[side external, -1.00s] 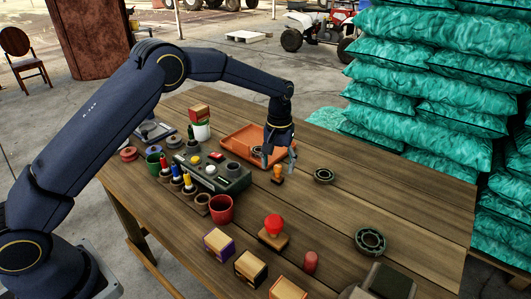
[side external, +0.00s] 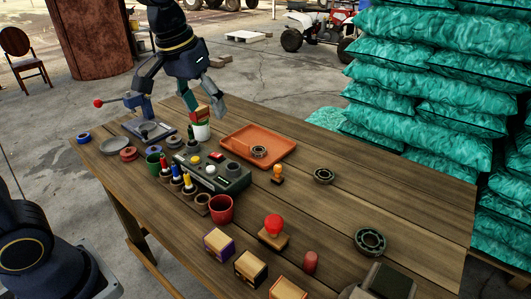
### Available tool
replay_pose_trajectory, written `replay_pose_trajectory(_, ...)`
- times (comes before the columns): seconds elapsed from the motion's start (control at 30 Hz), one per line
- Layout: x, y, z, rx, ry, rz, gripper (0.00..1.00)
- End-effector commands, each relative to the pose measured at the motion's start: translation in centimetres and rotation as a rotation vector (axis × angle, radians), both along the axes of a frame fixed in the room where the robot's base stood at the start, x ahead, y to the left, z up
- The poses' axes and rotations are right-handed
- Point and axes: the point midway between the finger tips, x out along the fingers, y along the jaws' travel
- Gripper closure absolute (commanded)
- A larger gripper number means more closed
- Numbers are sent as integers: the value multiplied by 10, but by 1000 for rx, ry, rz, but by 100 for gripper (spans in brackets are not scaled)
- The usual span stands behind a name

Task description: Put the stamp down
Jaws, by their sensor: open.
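Two stamp-like things stand upright on the wooden table. A larger one with a red knob and wooden base (side external: 272,232) stands nearer the front. I cannot tell which is the task's stamp. My gripper (side external: 183,110) is raised over the table's far left part.
The orange tray (side external: 233,144) holds a ring-shaped part.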

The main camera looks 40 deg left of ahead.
Motion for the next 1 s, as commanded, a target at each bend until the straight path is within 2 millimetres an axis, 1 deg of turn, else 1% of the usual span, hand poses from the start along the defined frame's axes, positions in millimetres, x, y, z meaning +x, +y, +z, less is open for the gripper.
replay_pose_trajectory(0.03, -29, 5, 5, 7, -39, -20, 34)
replay_pose_trajectory(0.1, -64, 10, 3, 23, -85, -54, 34)
replay_pose_trajectory(0.2, -105, 14, -8, 46, -139, -94, 34)
replay_pose_trajectory(0.3, -133, 17, -21, 66, -180, -122, 34)
replay_pose_trajectory(0.33, -139, 18, -25, 71, -188, -130, 34)
replay_pose_trajectory(0.4, -149, 19, -31, 80, -203, -141, 34)
replay_pose_trajectory(0.5, -155, 19, -36, 86, -211, -149, 34)
replay_pose_trajectory(1.0, -155, 19, -36, 85, -210, -149, 34)
